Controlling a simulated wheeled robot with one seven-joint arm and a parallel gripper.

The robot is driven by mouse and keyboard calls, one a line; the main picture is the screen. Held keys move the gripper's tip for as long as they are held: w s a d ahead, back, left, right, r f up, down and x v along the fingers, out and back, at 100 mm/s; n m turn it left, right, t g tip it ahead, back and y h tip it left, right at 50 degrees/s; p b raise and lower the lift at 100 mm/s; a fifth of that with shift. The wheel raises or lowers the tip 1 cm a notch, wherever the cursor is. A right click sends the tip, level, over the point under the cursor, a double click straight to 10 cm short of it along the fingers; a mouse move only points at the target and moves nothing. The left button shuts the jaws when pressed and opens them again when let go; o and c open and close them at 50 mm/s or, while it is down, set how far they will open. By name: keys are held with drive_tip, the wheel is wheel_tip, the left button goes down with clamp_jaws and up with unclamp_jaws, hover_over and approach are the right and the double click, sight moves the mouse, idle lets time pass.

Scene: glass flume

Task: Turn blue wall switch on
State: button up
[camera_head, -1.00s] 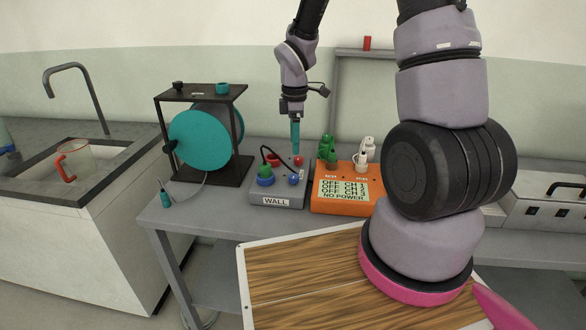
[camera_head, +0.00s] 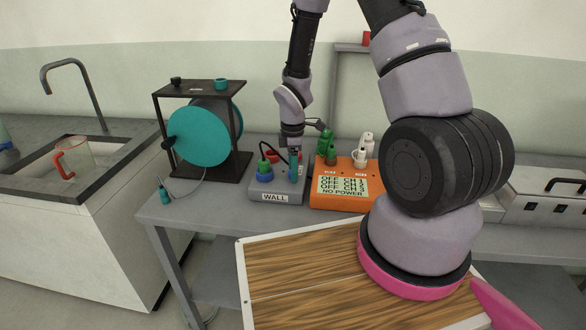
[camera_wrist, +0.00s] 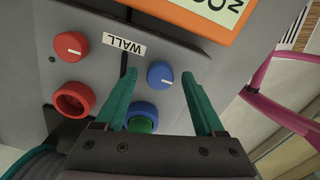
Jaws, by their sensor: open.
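The blue wall switch (camera_wrist: 160,75) is a round blue knob with a white pointer mark on the grey WALL box (camera_wrist: 65,20). In the wrist view my gripper (camera_wrist: 168,73) is open, its two teal fingers on either side of the blue knob with a gap to each. I cannot tell whether the fingertips reach down to its height. In the head view the gripper (camera_head: 293,166) is low over the right side of the WALL box (camera_head: 272,197) and hides the blue knob.
A red knob (camera_wrist: 71,46), a red socket (camera_wrist: 75,99) and a blue socket with a green plug (camera_wrist: 141,122) share the box. An orange power box (camera_head: 340,197) with plugs stands close to the right. A teal reel (camera_head: 198,135) stands to the left.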

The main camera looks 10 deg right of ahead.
clamp_jaws()
drive_tip(key=shift+m, duration=0.3)
drive_tip(key=m, duration=0.8)
drive_tip(key=shift+m, duration=0.4)
drive_tip(key=m, duration=0.4)
drive_tip(key=shift+m, duration=2.2)
